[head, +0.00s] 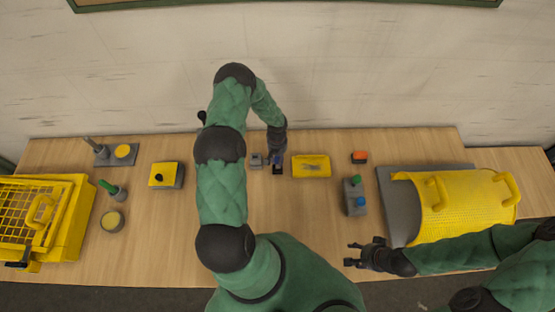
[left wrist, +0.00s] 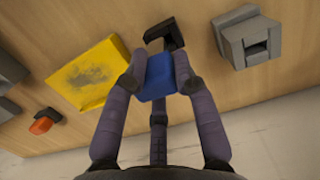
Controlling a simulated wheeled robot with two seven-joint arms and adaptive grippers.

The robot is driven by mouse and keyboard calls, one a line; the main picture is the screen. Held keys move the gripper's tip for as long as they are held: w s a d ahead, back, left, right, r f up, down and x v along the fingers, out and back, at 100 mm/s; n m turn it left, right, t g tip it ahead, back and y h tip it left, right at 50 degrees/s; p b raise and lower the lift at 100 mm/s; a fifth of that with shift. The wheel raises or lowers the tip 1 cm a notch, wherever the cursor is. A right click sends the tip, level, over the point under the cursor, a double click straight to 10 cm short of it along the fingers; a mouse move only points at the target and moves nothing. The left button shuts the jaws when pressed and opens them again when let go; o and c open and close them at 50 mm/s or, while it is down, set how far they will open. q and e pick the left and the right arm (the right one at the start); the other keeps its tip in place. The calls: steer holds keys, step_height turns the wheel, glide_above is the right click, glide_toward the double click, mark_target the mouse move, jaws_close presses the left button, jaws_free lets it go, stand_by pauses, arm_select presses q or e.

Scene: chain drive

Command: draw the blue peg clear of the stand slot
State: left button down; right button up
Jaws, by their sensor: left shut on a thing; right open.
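The blue peg (left wrist: 157,77) is pinched between the fingers of my left gripper (left wrist: 158,72) in the left wrist view. In the head view this gripper (head: 277,162) is over the table between the small grey stand and the yellow tray. The grey stand (left wrist: 250,40) is beside the peg in the left wrist view, with a visible gap between them. Its slot opening looks empty. In the head view the stand (head: 256,161) is just left of the gripper. The peg's far end is partly hidden by a dark hooked part. My right gripper (head: 355,255) is open and empty near the front edge.
A yellow tray (head: 311,166) is close right of my left gripper. A large yellow guard (head: 462,205) is at the right. The front middle of the table is clear.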

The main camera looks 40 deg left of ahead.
arm_select(q)
steer(key=shift+r+p, duration=0.75)
steer(key=shift+r, duration=1.45)
